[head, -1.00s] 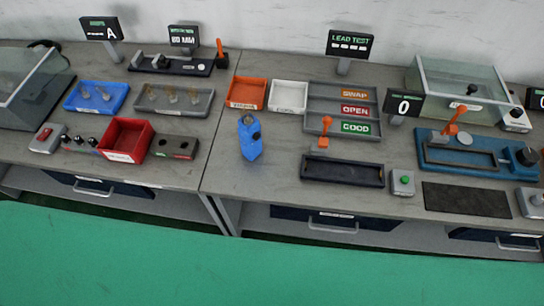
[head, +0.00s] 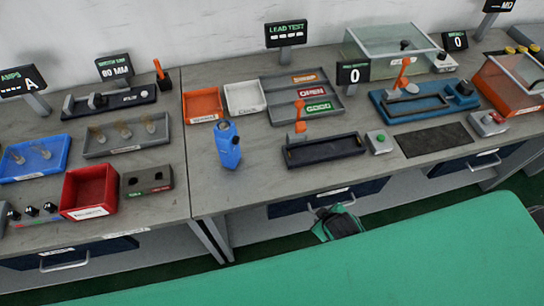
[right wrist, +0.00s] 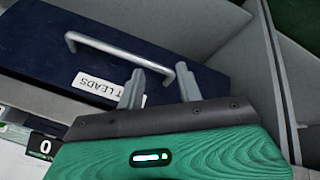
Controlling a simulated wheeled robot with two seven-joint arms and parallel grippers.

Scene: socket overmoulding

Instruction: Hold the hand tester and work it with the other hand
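The hand tester (head: 228,145) is a blue handheld device with a dark knob near its top. My right gripper (head: 338,222), green and black, is low in front of the bench, by the drawer front (head: 300,203). In the right wrist view its two grey fingers (right wrist: 158,86) are apart with nothing between them, near the drawer's handle (right wrist: 115,48); I cannot tell whether they touch it. My left gripper is not in view.
Behind the tester are an orange tray (head: 202,104), a white tray (head: 244,97) and a sorting rack (head: 300,84). Bench around the tester is clear.

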